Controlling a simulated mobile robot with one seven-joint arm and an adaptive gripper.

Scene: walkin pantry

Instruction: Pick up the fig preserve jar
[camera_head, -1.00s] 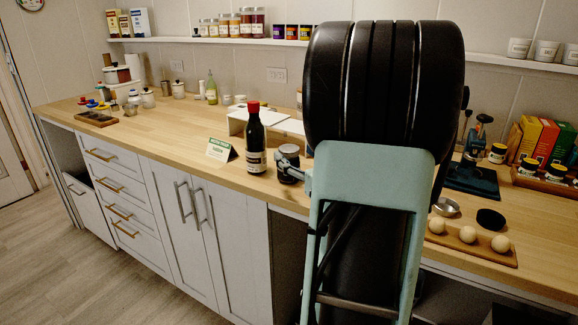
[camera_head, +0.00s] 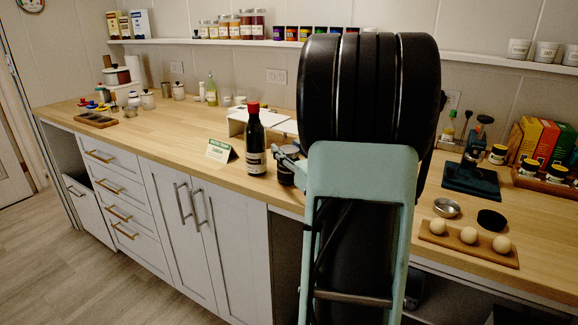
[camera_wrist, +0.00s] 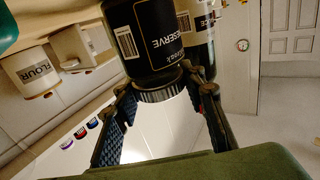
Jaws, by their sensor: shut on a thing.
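The fig preserve jar (camera_wrist: 150,40) is dark with a black label reading "RESERVE". It appears upside down in the wrist view, its ribbed lid (camera_wrist: 160,92) between the two fingers of my gripper (camera_wrist: 160,105). My gripper is shut on the jar at the lid end. In the head view the jar (camera_head: 286,172) shows just right of a dark red-capped bottle, and my gripper (camera_head: 288,156) is beside its top, partly hidden by my arm. I cannot tell whether the jar's base touches the counter.
The dark bottle (camera_head: 255,142) stands close to the jar's left. A small green-and-white sign card (camera_head: 221,151) is left of it, and a white riser (camera_head: 238,119) behind. Bare wooden counter (camera_head: 165,135) lies further left. A board with round balls (camera_head: 467,243) is at right.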

